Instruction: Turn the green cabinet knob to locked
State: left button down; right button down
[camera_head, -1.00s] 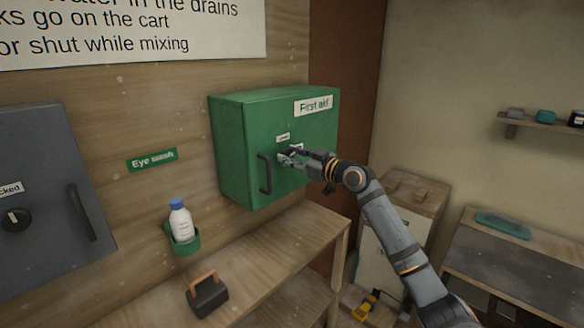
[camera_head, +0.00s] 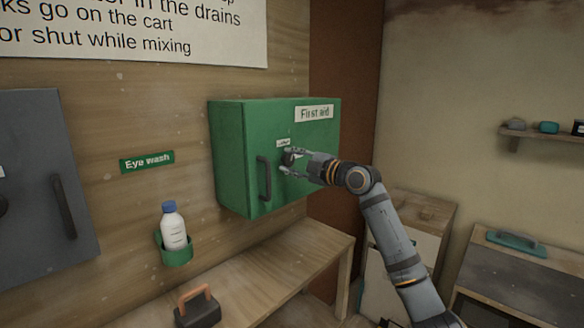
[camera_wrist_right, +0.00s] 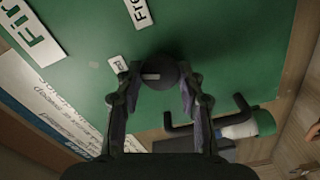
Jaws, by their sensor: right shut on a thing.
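The green cabinet (camera_head: 236,150) hangs on the wooden wall, with a "First aid" label (camera_head: 314,113) and a dark bar handle (camera_head: 264,179). Its round dark knob (camera_head: 288,158) is partly hidden by my right gripper (camera_head: 290,163). The right wrist view shows the knob (camera_wrist_right: 165,70) with a short pale mark on its face. My right gripper (camera_wrist_right: 160,84) is shut on the knob, one finger on each side. A small label (camera_wrist_right: 118,65) and a larger one starting "Fre" (camera_wrist_right: 139,12) sit near the knob. My left gripper is out of view.
A bottle (camera_head: 173,228) stands in a green holder (camera_head: 175,255) left of the cabinet. A wooden bench (camera_head: 275,275) below carries a dark block with an orange handle (camera_head: 197,306). A grey cabinet (camera_head: 35,190) is at far left.

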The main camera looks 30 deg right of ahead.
jog(key=shift+n+b, duration=0.55)
jog(key=shift+n, duration=1.55)
jog(key=c, duration=0.9)
grip_release()
jog(key=shift+f, duration=0.1)
jog(key=v, duration=0.7)
jog(key=shift+s, duration=0.2)
